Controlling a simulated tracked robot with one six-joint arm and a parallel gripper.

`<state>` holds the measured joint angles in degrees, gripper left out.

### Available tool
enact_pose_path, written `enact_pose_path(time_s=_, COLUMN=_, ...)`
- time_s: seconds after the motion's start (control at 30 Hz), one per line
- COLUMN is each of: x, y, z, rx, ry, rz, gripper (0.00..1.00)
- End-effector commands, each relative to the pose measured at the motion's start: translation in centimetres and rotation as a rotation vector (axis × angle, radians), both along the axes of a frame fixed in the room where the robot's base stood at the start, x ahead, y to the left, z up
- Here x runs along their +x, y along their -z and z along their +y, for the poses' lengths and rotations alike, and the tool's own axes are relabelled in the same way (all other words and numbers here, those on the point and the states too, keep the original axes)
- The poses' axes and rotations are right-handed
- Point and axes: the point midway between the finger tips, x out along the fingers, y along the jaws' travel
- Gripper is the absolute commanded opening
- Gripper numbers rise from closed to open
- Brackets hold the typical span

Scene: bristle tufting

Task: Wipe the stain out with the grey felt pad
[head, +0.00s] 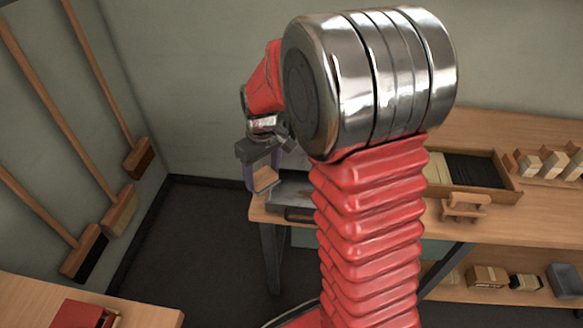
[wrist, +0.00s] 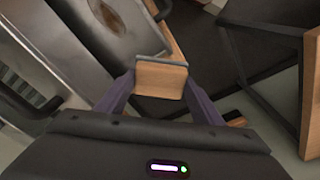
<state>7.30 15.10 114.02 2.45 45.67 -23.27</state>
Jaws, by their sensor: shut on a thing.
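My gripper (wrist: 160,92) is shut on the felt pad, a wooden block (wrist: 162,81) with a thin grey felt layer (wrist: 165,59) along its far end. In the head view my gripper (head: 263,166) holds the block (head: 265,179) in the air by the left end of the bench. A grey metal plate (wrist: 83,53) lies to the left of the pad in the wrist view. A dark mark (wrist: 106,13) shows on the plate near the top edge; I take it for the stain. The pad is apart from it. My arm hides part of the bench in the head view.
The wooden bench (head: 488,226) carries a tray of dark bristles (head: 475,170) and several small blocks at the right. Boxes stand on its lower shelf (head: 500,292). Brooms (head: 120,210) lean on the left wall. Another table (head: 145,317) stands at the lower left.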

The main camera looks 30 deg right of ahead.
Motion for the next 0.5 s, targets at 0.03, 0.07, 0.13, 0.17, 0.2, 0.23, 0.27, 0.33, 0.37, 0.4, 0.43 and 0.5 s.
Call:
enact_pose_path(time_s=0.03, x=0.9, y=0.1, z=1.0, rx=0.000, ry=0.028, rz=-0.003, gripper=0.36)
enact_pose_path(time_s=0.07, x=1.3, y=0.2, z=1.4, rx=0.000, ry=0.051, rz=-0.003, gripper=0.36)
enact_pose_path(time_s=0.13, x=2.4, y=0.2, z=2.6, rx=0.001, ry=0.104, rz=-0.009, gripper=0.36)
enact_pose_path(time_s=0.17, x=2.8, y=0.3, z=3.0, rx=0.002, ry=0.126, rz=-0.011, gripper=0.36)
enact_pose_path(time_s=0.2, x=3.3, y=0.4, z=3.7, rx=0.003, ry=0.151, rz=-0.013, gripper=0.36)
enact_pose_path(time_s=0.23, x=3.6, y=0.4, z=4.0, rx=0.004, ry=0.169, rz=-0.015, gripper=0.36)
enact_pose_path(time_s=0.27, x=3.9, y=0.4, z=4.4, rx=0.004, ry=0.186, rz=-0.017, gripper=0.36)
enact_pose_path(time_s=0.33, x=4.5, y=0.5, z=5.1, rx=0.006, ry=0.217, rz=-0.020, gripper=0.36)
enact_pose_path(time_s=0.37, x=4.6, y=0.5, z=5.3, rx=0.006, ry=0.226, rz=-0.021, gripper=0.36)
enact_pose_path(time_s=0.4, x=4.8, y=0.5, z=5.4, rx=0.007, ry=0.238, rz=-0.022, gripper=0.36)
enact_pose_path(time_s=0.43, x=4.9, y=0.5, z=5.5, rx=0.007, ry=0.243, rz=-0.023, gripper=0.36)
enact_pose_path(time_s=0.5, x=5.0, y=0.5, z=5.7, rx=0.007, ry=0.251, rz=-0.024, gripper=0.36)
